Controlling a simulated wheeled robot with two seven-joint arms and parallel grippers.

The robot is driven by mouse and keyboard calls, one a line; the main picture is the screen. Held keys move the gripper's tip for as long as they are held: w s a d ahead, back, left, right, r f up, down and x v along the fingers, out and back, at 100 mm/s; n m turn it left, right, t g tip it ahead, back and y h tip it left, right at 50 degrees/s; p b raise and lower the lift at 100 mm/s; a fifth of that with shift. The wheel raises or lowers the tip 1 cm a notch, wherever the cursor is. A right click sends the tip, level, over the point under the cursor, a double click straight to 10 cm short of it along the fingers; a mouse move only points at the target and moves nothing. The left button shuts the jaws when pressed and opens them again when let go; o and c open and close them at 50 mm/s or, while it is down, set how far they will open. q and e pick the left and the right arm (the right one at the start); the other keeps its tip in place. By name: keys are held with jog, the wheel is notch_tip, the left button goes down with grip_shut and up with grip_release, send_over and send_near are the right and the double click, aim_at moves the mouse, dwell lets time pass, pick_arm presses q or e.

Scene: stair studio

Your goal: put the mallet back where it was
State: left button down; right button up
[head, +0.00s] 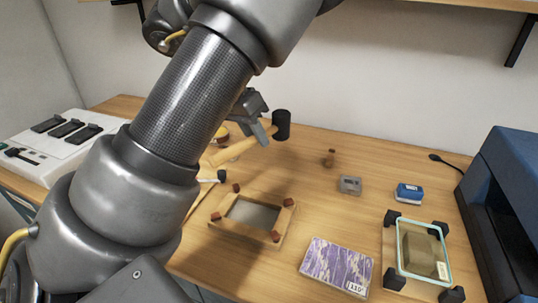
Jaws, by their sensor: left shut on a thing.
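The mallet has a black head (281,125) and a pale wooden handle (228,153), and shows near the middle of the head view. My left gripper (262,131) is shut on the mallet near its head. The handle points down and left. It appears held above the table, but the gap beneath it is hard to judge. My left arm hides part of the table behind it. My right gripper is out of view.
A wooden frame (221,226) with reddish corner blocks lies in front. Right of it are a purple patterned block (337,267), a clear-topped box (386,247), a grey box (350,185), a blue-white box (409,193) and a brown peg (329,158). A blue machine (506,200) stands far right.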

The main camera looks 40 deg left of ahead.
pick_arm(q)
jog(key=w+a+f, duration=0.4)
jog(key=a, duration=0.1)
jog(key=w+a+f, duration=0.4)
jog(key=f, duration=0.1)
jog(key=shift+w+a, duration=0.35)
jog(key=shift+w, duration=0.05)
jog(key=shift+w+a+f, duration=0.15)
jog(key=shift+a+f, duration=0.05)
jog(key=shift+f, duration=0.2)
notch_tip(320, 180, down, 3)
jog(key=shift+a+r, duration=0.1)
jog(key=shift+r, duration=0.05)
jog(key=shift+w+f, duration=0.1)
jog(key=shift+f, duration=0.15)
